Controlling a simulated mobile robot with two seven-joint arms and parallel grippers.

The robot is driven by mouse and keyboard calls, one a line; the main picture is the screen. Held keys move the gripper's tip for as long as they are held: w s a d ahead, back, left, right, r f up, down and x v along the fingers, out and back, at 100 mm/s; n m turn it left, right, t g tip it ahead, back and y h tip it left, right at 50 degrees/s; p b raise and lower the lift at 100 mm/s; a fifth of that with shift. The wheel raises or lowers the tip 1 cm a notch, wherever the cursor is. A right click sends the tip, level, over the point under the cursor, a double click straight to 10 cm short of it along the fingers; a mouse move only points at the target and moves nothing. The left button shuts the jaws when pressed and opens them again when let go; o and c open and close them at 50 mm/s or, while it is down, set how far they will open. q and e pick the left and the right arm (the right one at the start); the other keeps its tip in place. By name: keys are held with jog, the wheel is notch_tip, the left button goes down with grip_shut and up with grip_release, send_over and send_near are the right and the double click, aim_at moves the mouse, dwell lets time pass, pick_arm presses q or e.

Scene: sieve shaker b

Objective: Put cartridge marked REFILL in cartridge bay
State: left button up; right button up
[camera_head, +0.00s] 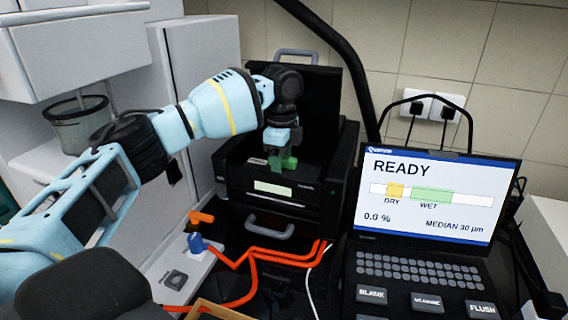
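My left arm reaches in from the left, and its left gripper (281,150) points down into the open top of a black machine (335,190). A small green piece (289,163) shows right at the fingertips. The fingers are too small and dark to tell whether they are closed on it. A pale label (257,161) lies just left of the green piece. I cannot read a REFILL marking anywhere, and I cannot make out the cartridge bay inside the dark opening. My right gripper is not in view.
A laptop (430,195) reading READY stands at the right. Orange tubing (258,258) crosses in front of the machine. A blue fitting with an orange handle (197,243) stands on a white base at the left. A glass container (80,122) is at the far left.

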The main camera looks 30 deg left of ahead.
pick_arm(q)
jog(key=o, duration=0.9)
jog(key=shift+o, duration=0.5)
jog(key=shift+s+d, duration=0.1)
jog(key=shift+s, duration=0.05)
jog(key=shift+r, duration=3.85)
